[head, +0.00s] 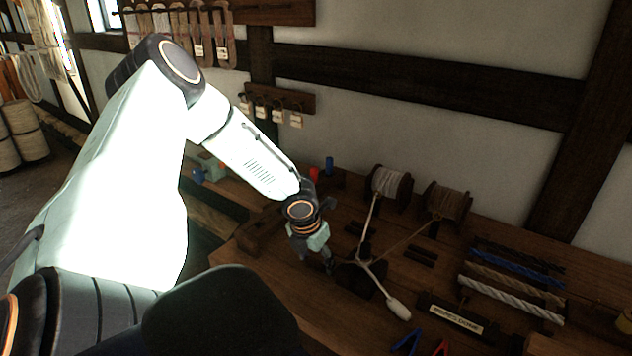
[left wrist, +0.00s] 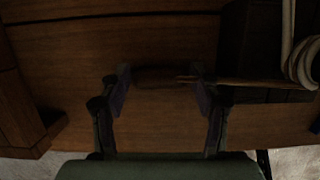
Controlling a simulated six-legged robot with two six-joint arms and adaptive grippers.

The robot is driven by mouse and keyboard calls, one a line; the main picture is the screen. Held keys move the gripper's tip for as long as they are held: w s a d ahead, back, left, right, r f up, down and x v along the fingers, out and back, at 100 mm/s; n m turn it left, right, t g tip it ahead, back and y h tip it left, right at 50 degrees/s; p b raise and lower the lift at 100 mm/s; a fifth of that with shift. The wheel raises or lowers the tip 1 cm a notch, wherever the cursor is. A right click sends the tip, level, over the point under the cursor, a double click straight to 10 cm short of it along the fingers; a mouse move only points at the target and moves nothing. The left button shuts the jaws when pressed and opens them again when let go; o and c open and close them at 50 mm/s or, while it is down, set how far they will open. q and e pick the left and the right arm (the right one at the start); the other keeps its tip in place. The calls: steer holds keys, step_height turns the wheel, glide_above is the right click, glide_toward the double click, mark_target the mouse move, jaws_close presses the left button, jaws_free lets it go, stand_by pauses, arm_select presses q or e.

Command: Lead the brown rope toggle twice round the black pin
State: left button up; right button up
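My left gripper (head: 328,266) is low over the bench, just left of the dark base (head: 354,284) where the ropes meet. In the left wrist view its two fingers (left wrist: 163,92) stand well apart. The brown toggle (left wrist: 160,77) lies lengthwise between them, and I cannot tell whether they touch it. The brown rope (left wrist: 250,83) runs from it to the right; in the head view it rises to the brown spool (head: 447,202). The black pin is hard to pick out among dark parts and ropes. The white toggle (head: 399,309) lies right of the base. My right gripper is not in view.
A white-rope spool (head: 388,184) stands behind the base. Several rope samples (head: 512,299) lie at right, behind and beside a name plate (head: 457,318). Blue (head: 406,341) and red (head: 441,348) items lie at the front edge. A wooden block (left wrist: 22,118) is left of the gripper.

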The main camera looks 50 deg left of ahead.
arm_select(q)
steer(key=o, duration=0.3)
steer(key=shift+r, duration=5.05)
steer(key=shift+f, duration=0.1)
steer(key=shift+f, duration=4.95)
